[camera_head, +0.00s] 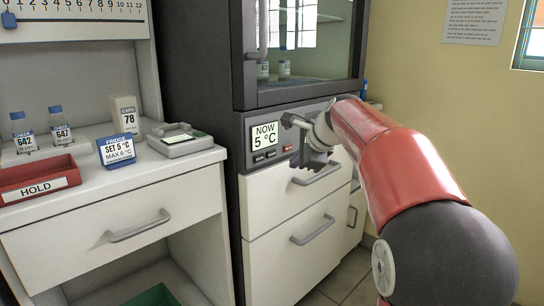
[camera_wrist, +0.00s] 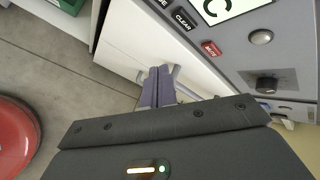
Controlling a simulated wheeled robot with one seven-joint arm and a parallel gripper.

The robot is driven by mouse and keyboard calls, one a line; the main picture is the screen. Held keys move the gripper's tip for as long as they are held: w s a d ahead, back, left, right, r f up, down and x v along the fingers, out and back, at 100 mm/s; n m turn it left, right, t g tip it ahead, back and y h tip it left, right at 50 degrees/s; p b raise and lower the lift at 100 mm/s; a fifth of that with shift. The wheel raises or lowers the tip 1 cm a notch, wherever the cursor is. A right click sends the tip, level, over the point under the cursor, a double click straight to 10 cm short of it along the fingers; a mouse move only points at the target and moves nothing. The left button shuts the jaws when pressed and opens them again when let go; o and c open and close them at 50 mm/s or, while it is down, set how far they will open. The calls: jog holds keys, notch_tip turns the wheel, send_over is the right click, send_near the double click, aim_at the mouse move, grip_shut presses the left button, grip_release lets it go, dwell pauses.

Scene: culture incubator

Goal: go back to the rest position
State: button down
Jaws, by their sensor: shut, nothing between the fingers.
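My gripper (camera_wrist: 156,75) is shut and empty in the wrist view, its two purple-grey fingers side by side. In the head view my red and grey arm reaches in from the lower right, and its end is in front of the fridge's control panel (camera_head: 265,139).
The fridge's glass door (camera_head: 312,45) is above the panel, with drawers (camera_head: 300,262) below. At left, a counter (camera_head: 150,178) holds a red HOLD tray (camera_head: 38,172), two bottles (camera_head: 61,127), a blue card (camera_head: 116,150) and a grey device (camera_head: 180,138). A yellow wall (camera_head: 460,100) is at right.

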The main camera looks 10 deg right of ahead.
dwell(0.4)
jog(key=s+f+n+g+h, duration=0.1)
jog(key=s+f+n, duration=0.4)
jog(key=s, duration=0.7)
jog(key=s+f+n+h, duration=0.1)
jog(key=s+f+n, duration=0.4)
jog(key=s, duration=0.7)
jog(key=s+a+f+n+g+h+p, duration=0.1)
jog(key=s+f+n, duration=0.3)
jog(key=s+n, duration=0.4)
jog(key=s, duration=0.3)
jog(key=shift+s+f+n+g+h, duration=0.3)
jog(key=shift+s+f+n, duration=0.1)
